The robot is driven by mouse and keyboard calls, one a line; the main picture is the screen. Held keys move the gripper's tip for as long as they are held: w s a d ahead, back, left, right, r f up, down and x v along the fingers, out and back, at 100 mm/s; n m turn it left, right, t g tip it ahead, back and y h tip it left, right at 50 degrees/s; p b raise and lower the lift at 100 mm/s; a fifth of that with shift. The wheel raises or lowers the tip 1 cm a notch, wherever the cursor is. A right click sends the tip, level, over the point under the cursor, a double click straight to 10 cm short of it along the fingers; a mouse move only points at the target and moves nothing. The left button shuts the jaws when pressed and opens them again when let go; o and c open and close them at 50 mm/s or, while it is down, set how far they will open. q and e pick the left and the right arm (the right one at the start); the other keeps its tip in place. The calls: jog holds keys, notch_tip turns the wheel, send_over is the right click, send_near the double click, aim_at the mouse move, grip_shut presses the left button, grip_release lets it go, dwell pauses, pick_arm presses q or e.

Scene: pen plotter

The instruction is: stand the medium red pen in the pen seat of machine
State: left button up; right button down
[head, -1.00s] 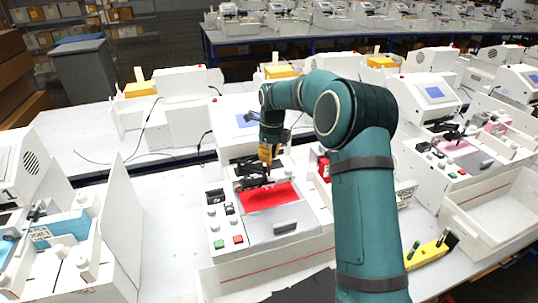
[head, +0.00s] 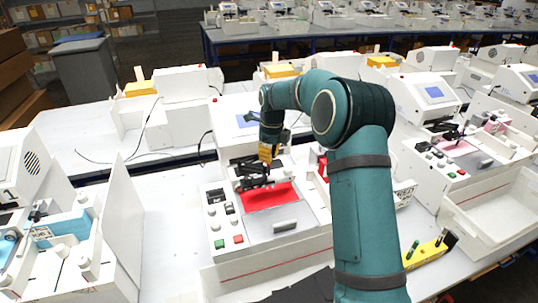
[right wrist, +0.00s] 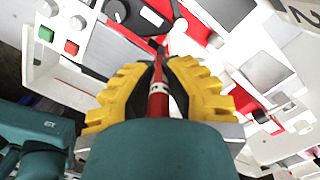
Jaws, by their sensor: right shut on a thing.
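The red pen (right wrist: 158,97) is held between the yellow pads of my right gripper (right wrist: 159,68) in the right wrist view, with a pale band around its barrel. In the head view, my right gripper (head: 254,182) is over the back part of the white machine (head: 212,255), behind its red panel (head: 270,196). The pen is hard to make out in the head view. The pen seat is hidden or cannot be told apart behind the dark fingers, so I cannot tell whether the pen touches it. My left gripper is not in view.
A yellow pen block (head: 427,255) with several pens stands at the right. A white tray (head: 490,222) lies beyond it. Green (head: 219,244) and red (head: 238,239) buttons are on the machine's front left. Similar machines stand on both sides. Bare table shows left of the machine.

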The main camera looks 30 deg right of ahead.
aim_at(269, 175)
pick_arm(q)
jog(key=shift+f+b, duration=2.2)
pick_arm(e)
jog(key=shift+f, duration=4.15)
jog(key=c, duration=1)
grip_release()
jog(key=shift+c, duration=0.2)
jog(key=shift+r, duration=0.1)
notch_tip(269, 175, up, 12)
jog(key=shift+s+d, duration=0.25)
jog(key=shift+s, duration=0.05)
